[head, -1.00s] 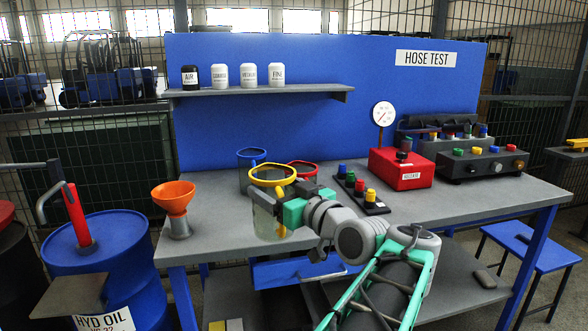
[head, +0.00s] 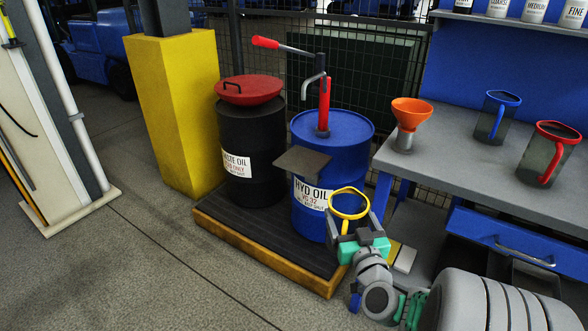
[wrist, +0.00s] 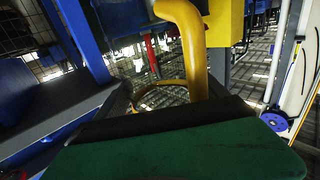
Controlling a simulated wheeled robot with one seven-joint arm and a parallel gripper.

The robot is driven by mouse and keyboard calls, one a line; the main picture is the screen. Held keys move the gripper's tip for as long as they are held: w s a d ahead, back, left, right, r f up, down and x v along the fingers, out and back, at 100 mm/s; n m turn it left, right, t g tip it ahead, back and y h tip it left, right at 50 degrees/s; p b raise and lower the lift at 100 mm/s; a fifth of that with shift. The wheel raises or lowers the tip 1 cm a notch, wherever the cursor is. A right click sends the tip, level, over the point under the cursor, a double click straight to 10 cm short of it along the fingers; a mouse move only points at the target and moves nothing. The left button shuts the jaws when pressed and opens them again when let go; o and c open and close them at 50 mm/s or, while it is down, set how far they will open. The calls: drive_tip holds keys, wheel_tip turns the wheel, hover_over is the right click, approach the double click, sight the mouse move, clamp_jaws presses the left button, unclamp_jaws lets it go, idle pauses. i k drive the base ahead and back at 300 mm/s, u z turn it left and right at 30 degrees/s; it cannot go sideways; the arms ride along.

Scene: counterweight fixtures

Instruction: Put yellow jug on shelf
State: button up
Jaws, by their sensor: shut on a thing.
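The yellow jug (head: 348,217) has a yellow rim and handle and a see-through body. My gripper (head: 359,230) is shut on its handle and holds it off the floor, in front of the blue drum. Its body is hard to make out behind the gripper. In the wrist view the yellow handle (wrist: 190,48) stands between the dark fingers, with part of the rim beyond. The grey wall shelf (head: 512,18) is at the top right, on the blue board, with several labelled jars on it. A small grey plate (head: 302,162) juts out from the blue drum's front.
The blue drum (head: 312,218) carries a red hand pump. A black drum (head: 250,150) stands beside it on a low platform (head: 265,240). The bench (head: 430,160) at right holds an orange funnel (head: 405,120), blue jug (head: 497,115) and red jug (head: 548,155). Floor at left is clear.

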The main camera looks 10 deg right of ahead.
sight(299, 163)
drive_tip(key=u, duration=0.1)
drive_tip(key=k, duration=0.35)
drive_tip(key=u, duration=1.35)
drive_tip(key=i, duration=1.9)
drive_tip(key=z, duration=1.3)
drive_tip(key=i, duration=0.5)
drive_tip(key=z, duration=0.45)
